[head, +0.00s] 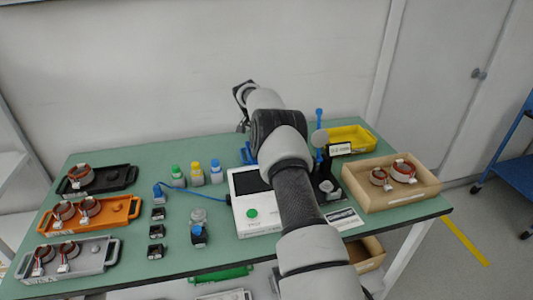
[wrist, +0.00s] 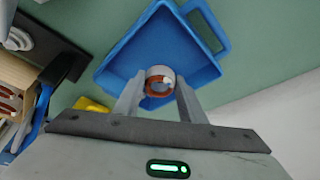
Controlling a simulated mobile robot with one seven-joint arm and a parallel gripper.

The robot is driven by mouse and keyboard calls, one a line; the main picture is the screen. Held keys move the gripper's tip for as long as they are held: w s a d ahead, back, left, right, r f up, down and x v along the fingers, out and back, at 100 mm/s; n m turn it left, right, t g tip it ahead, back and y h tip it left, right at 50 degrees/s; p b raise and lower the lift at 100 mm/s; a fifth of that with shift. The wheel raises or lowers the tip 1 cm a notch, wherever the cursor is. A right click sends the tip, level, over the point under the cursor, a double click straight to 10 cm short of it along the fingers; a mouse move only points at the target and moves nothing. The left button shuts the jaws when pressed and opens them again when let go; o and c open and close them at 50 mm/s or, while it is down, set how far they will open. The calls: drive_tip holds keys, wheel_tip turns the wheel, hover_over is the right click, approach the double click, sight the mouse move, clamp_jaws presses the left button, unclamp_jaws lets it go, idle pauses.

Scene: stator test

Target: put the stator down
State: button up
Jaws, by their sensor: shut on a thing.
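The stator (wrist: 160,80), a short ring with a pale outside and a copper-red inside, is between the fingertips of my gripper (wrist: 159,88) in the wrist view. My gripper is shut on it. A blue tray (wrist: 120,68) with a handle lies beyond the stator in the wrist view, and the stator shows against the tray's inside. I cannot tell how high it is above the tray floor. In the head view my arm hides the stator and most of the blue tray; a bit of the tray (head: 247,154) shows at the arm's left edge.
Stators lie in black (head: 116,177), orange (head: 118,212) and grey (head: 95,258) trays at the left and in a wooden box (head: 405,200) at the right. A tester (head: 250,212) with a green button stands mid-table. A yellow tray (head: 350,137) and small bottles (head: 197,173) are behind.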

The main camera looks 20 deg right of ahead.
drive_tip(key=shift+f, duration=2.1)
drive_tip(key=shift+f, duration=0.15)
drive_tip(key=o, duration=1.3)
drive_tip(key=shift+c, duration=0.2)
